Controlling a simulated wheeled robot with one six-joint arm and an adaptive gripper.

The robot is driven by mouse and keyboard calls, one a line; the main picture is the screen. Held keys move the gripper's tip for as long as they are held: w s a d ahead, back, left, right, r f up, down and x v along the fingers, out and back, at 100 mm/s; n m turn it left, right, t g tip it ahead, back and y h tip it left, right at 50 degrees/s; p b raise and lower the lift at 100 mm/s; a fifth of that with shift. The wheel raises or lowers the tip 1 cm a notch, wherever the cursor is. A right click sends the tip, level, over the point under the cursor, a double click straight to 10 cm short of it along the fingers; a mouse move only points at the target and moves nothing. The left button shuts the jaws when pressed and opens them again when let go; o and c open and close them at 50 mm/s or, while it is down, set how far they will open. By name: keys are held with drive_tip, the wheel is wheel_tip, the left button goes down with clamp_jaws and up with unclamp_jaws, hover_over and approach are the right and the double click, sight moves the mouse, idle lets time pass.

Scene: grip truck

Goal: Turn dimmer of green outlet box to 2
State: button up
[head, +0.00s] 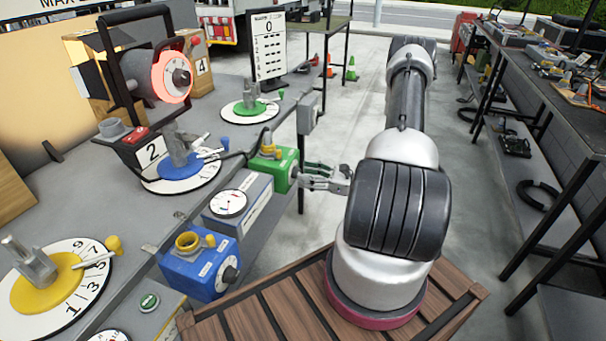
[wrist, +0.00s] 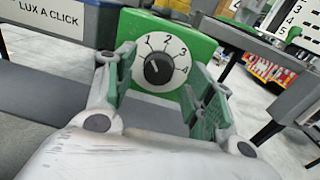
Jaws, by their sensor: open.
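The green outlet box (head: 272,172) sits on the edge of the grey bench in the head view. In the wrist view, the green box (wrist: 190,42) fills the upper middle and faces me. Its dimmer is a black knob (wrist: 158,70) on a white dial marked 1, 2, 3 and 4. The knob's pale mark seems to point up and left, near 1, but it is small. My gripper (head: 306,177) is open just right of the box. In the wrist view its green-padded fingers (wrist: 163,82) stand either side of the knob, apart from it.
A blue outlet box (head: 197,268) and a grey meter box (head: 238,205) stand nearer along the bench edge. A small grey box (head: 308,113) is beyond the green one. The aisle floor (head: 455,190) is open, with a rack (head: 540,85) at right.

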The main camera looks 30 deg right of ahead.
drive_tip(key=shift+x, duration=0.95)
drive_tip(key=shift+a, duration=0.1)
drive_tip(key=c, duration=1)
drive_tip(key=shift+m, duration=0.3)
drive_tip(key=shift+w+m, duration=0.1)
drive_tip(key=shift+m, duration=3.5)
